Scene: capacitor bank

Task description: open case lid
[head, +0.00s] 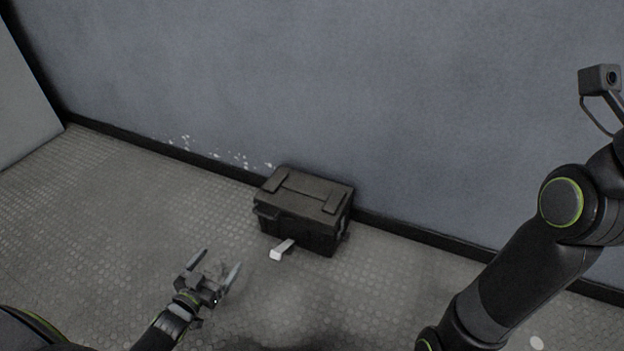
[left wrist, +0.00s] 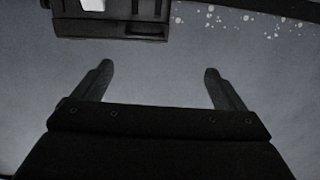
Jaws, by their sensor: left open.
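A dark case (head: 300,232) stands on the floor against the wall, with its lid (head: 308,192) shut. A light grey latch or handle piece (head: 282,249) sticks out at its front; what exactly it is I cannot tell. My left gripper (head: 216,262) is open and empty, in front and to the left of the case and apart from it. In the left wrist view the case (left wrist: 145,31) shows at the top edge, beyond the two spread fingers (left wrist: 158,80), with a pale patch on it. My right gripper does not show; only my right arm is at the right.
A blue-grey wall (head: 400,100) with a dark skirting (head: 430,235) runs right behind the case. A light panel (head: 25,90) stands at the far left. The textured floor (head: 120,220) is clear around the case's left and front.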

